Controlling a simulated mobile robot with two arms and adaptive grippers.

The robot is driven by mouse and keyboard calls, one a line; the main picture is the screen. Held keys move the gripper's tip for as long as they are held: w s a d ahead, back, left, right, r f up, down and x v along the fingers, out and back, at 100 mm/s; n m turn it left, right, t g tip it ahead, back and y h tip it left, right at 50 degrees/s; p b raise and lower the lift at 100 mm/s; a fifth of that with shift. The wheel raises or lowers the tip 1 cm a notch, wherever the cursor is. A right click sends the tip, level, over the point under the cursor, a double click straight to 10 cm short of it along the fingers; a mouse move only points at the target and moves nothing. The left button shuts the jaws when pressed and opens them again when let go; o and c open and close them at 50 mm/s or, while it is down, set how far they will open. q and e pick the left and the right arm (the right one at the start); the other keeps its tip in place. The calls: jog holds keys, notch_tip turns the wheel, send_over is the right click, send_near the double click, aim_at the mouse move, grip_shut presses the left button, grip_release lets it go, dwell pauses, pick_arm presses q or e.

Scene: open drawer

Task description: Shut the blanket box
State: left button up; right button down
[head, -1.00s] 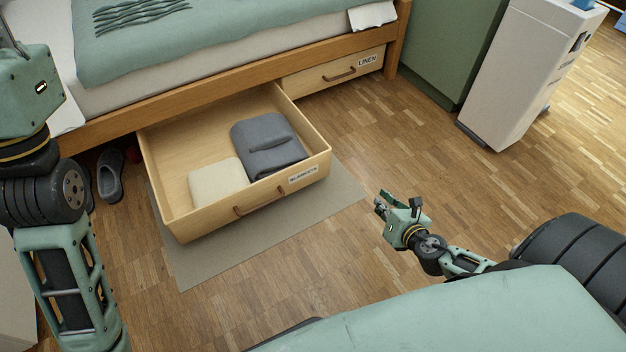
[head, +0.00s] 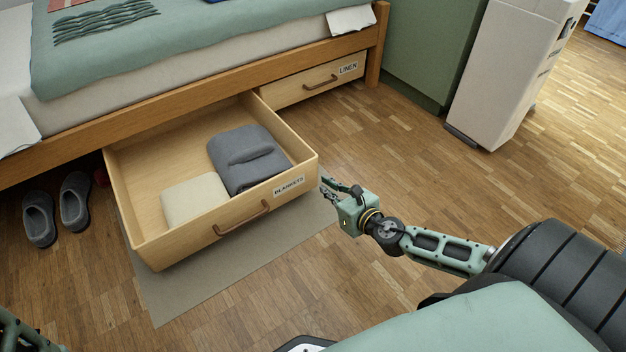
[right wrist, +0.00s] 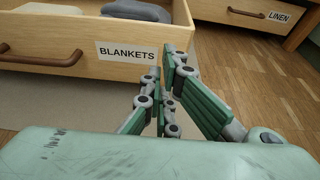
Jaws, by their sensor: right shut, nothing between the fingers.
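The blanket box is a wooden drawer labelled BLANKETS (head: 150,232), pulled out from under the bed. It holds a folded grey blanket (head: 246,160) and a folded cream one (head: 196,196). Its brown handle (head: 241,218) is on the front panel, and the handle also shows at the left in the right wrist view (right wrist: 42,58). My right gripper (head: 326,188) is shut and empty, just right of the drawer front's right end in the head view. In the right wrist view its fingers (right wrist: 166,75) point at the front panel, right of the label.
A shut LINEN drawer (head: 310,84) sits under the bed to the right. Slippers (head: 57,212) lie on the floor left of the open drawer. A grey mat (head: 190,296) lies beneath it. A white appliance (head: 508,75) stands at the right. Wooden floor in front is clear.

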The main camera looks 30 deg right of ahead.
aim_at(305, 172)
jog(key=shift+r+b+x, duration=0.2)
jog(key=shift+b+x, duration=0.1)
jog(key=shift+x, duration=0.9)
jog(key=shift+r+b+x, duration=0.15)
jog(key=shift+b+x, duration=0.15)
jog(key=shift+x, duration=0.85)
jog(key=shift+r+b+x, duration=0.2)
jog(key=shift+b+x, duration=0.1)
jog(key=shift+x, duration=0.9)
jog(key=shift+w, duration=0.2)
